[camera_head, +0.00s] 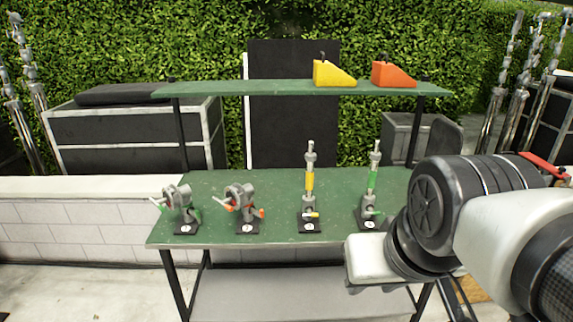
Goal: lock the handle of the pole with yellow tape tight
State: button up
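The pole with yellow tape (310,182) stands upright on a small black base on the green table (275,192), right of the middle of the head view. A small yellow-marked handle (312,215) sits low on it, lying roughly sideways; how tight it is cannot be told. My gripper (368,287) is in front of the table, to the right of and nearer than the yellow-taped pole, apart from it. Only its pale body and a little dark part below show, so its fingers cannot be made out.
A green-taped pole (373,180) stands right of the yellow one, partly near my arm. Two grey clamps with green (180,203) and orange (241,202) handles stand to the left. Yellow (333,74) and orange (393,75) wedges rest on the upper shelf (230,88).

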aim_at(309, 214)
jog(key=i+j+u, duration=0.2)
jog(key=i+j, duration=0.2)
jog(key=i+j+u, duration=0.2)
jog(key=i, duration=0.45)
jog(key=j+u, duration=0.25)
jog(key=i+l+z, duration=0.2)
jog(key=k+j, duration=0.05)
jog(key=k, duration=0.05)
